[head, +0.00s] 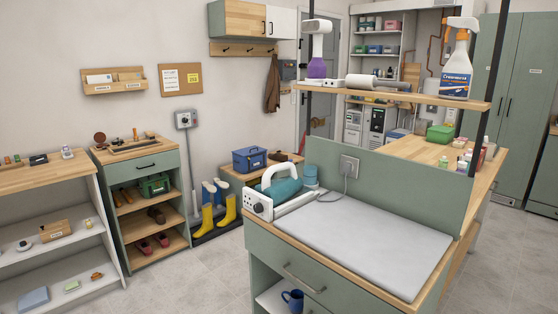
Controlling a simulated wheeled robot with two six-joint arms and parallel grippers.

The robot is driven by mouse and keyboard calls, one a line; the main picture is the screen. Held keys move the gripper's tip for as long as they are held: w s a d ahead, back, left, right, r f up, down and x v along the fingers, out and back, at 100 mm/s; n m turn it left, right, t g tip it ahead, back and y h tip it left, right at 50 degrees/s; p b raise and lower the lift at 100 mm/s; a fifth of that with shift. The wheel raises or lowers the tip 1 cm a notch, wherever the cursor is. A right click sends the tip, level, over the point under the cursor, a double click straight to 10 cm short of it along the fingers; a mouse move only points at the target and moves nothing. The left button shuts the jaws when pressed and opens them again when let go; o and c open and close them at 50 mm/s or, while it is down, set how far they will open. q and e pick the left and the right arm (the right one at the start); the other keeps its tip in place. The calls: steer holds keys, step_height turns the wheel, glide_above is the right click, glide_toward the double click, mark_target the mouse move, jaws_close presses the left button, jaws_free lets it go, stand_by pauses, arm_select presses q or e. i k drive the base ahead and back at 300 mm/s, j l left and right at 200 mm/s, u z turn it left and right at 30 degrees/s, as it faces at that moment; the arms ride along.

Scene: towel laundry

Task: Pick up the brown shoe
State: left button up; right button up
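A darker brown item, possibly a shoe, is on the shelf above, left of a green box (153,185). Reddish shoes (152,245) lie on the bottom shelf. I cannot tell which single item is the brown shoe. Neither of my grippers is in view.
A green counter with a pale grey pad (365,240) and a steam iron (279,187) fills the foreground right. Yellow boots (219,212) stand on a dark tray right of the cabinet. White shelving (60,255) stands left. Grey floor is open between cabinet and counter.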

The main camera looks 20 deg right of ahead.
mark_target(281, 157)
steer(key=i+u, duration=0.1)
steer(key=i, duration=0.6)
steer(key=i+u, duration=0.35)
steer(key=i, duration=1.65)
steer(key=i+l+z, duration=0.25)
steer(key=i+z, duration=1.2)
steer(key=i+j+z, duration=0.35)
steer(key=z, duration=0.15)
steer(key=i+l+z, duration=0.2)
steer(key=i+z, duration=0.2)
steer(key=i, duration=0.65)
steer(key=i+j+z, duration=0.1)
steer(key=i+z, duration=0.3)
steer(key=i, duration=0.6)
steer(key=i+l+u, duration=0.1)
steer(key=i+u, duration=0.3)
steer(key=i+l+u, duration=0.4)
steer(key=i, duration=0.15)
steer(key=i+l+u, duration=0.8)
